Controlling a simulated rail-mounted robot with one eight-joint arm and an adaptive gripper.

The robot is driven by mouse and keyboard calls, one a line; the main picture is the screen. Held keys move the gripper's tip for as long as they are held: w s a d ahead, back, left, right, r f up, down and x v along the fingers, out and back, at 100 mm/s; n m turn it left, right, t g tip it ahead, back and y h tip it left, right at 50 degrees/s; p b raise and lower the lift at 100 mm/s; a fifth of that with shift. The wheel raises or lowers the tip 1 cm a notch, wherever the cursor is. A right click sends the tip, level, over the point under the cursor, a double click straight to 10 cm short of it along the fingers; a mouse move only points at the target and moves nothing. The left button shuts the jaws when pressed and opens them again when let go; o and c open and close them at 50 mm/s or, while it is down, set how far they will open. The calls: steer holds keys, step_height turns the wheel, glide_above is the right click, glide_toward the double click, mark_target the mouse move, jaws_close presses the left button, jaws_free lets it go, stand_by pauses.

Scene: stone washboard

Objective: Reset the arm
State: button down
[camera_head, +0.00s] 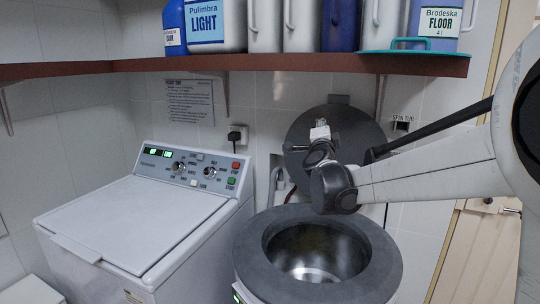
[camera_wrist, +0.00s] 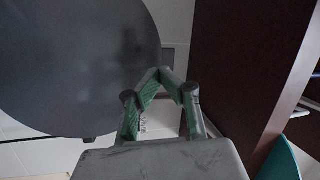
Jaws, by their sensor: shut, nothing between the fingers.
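My gripper (camera_wrist: 160,74) is shut and empty in the wrist view, its green fingers meeting at the tips. In the head view my arm reaches in from the right. Its dark wrist hangs above the round tub opening, in front of the raised lid; the fingers are hard to make out there. The raised dark round lid (camera_head: 372,130) stands against the wall behind the grey-rimmed spin tub (camera_head: 385,268). It also fills the left of the wrist view (camera_wrist: 70,60), and the fingertips overlap its edge in the picture; I cannot tell the distance.
A brown shelf (camera_head: 270,63) runs above, holding several bottles and a teal tray (camera_head: 390,52). The shelf fills the wrist view's right side (camera_wrist: 235,65). A white washing machine (camera_head: 135,222) with a closed lid stands at left. A plug (camera_head: 236,135) sits in the wall.

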steer(key=s+a+f+n+g+y, duration=0.2)
steer(key=s+a+n+y, duration=0.15)
steer(key=s+n, duration=0.4)
steer(key=s+a+f+n+g+y, duration=0.2)
steer(key=s+n+g+y, duration=0.15)
steer(key=s, duration=0.75)
steer(key=s+d+f+n+g+h, duration=0.1)
steer(key=s+d+f+n+g, duration=0.1)
steer(key=s+f, duration=0.4)
steer(key=s+d+f+n+g+h, duration=0.1)
steer(key=s+d+f+n+g, duration=0.1)
steer(key=s+f, duration=0.5)
steer(key=s+d+f+n+g, duration=0.2)
steer(key=s+f, duration=0.4)
steer(key=s, duration=0.9)
steer(key=shift+f+n+g+h, duration=0.15)
steer(key=shift+n+g+h, duration=0.2)
steer(key=shift+g, duration=0.4)
steer(key=shift+w, duration=0.1)
